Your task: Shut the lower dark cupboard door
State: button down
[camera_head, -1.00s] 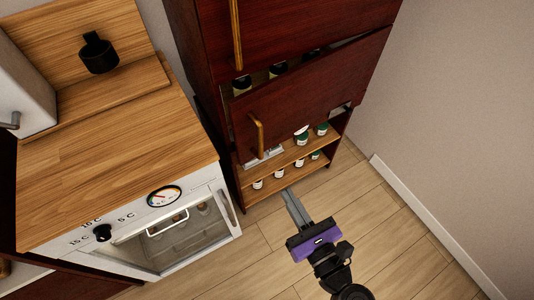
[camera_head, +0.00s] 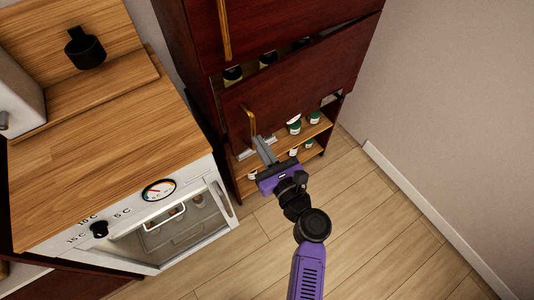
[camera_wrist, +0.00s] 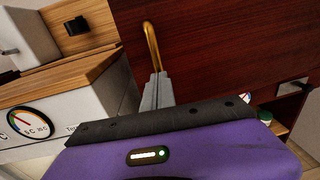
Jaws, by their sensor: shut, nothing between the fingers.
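The lower dark cupboard door (camera_head: 305,85) is a dark red-brown wooden panel, standing partly open and out of line with the cupboard. Shelf gaps with bottles show above and below it. Its upright brass-coloured handle (camera_head: 249,120) is near its left edge. The door (camera_wrist: 225,45) and handle (camera_wrist: 151,42) also show large in the wrist view. My gripper (camera_head: 258,141) is shut and empty, its fingertips at the lower end of the handle. In the wrist view the fingertips (camera_wrist: 157,78) overlap the handle's lower end; I cannot tell whether they touch it.
An upper dark door (camera_head: 290,25) with a long handle is above. Bottles (camera_head: 295,127) stand on the cupboard's low shelves. A white oven-like appliance (camera_head: 175,225) with a dial and wooden counter (camera_head: 110,140) stands close on the left. Floor (camera_head: 370,235) is clear at right, before the wall (camera_head: 460,110).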

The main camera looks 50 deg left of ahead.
aim_at(240, 125)
jog(key=shift+a, duration=0.3)
jog(key=a+b, duration=0.1)
jog(key=a, duration=0.5)
jog(key=shift+a+f+b, duration=0.1)
jog(key=shift+a+b, duration=0.1)
jog(key=shift+b, duration=0.1)
jog(key=shift+d, duration=0.1)
